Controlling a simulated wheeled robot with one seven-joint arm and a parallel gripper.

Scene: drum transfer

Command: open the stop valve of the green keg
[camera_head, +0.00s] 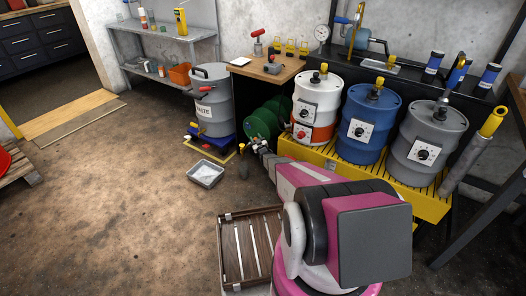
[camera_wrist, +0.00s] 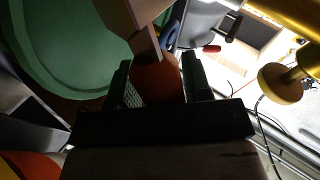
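The green keg (camera_head: 265,121) lies on its side, left of the upright drums, in the head view. Its round green end fills the upper left of the wrist view (camera_wrist: 72,45). My gripper (camera_head: 257,144) is close in front of it, low down. In the wrist view, the two dark fingers of my gripper (camera_wrist: 158,78) stand apart. An orange-red part (camera_wrist: 160,82) shows between them, perhaps the stop valve's handle. I cannot tell whether the fingers touch it. A brownish block (camera_wrist: 143,25) crosses just above. The rest of the valve is hidden or too dark to make out.
White-orange, blue (camera_head: 366,118) and grey (camera_head: 427,140) drums stand on a yellow rack (camera_head: 345,176) at the right. A grey waste drum (camera_head: 212,100) stands left of the keg. A grey tray (camera_head: 205,173) and slatted crate (camera_head: 226,257) lie on the floor.

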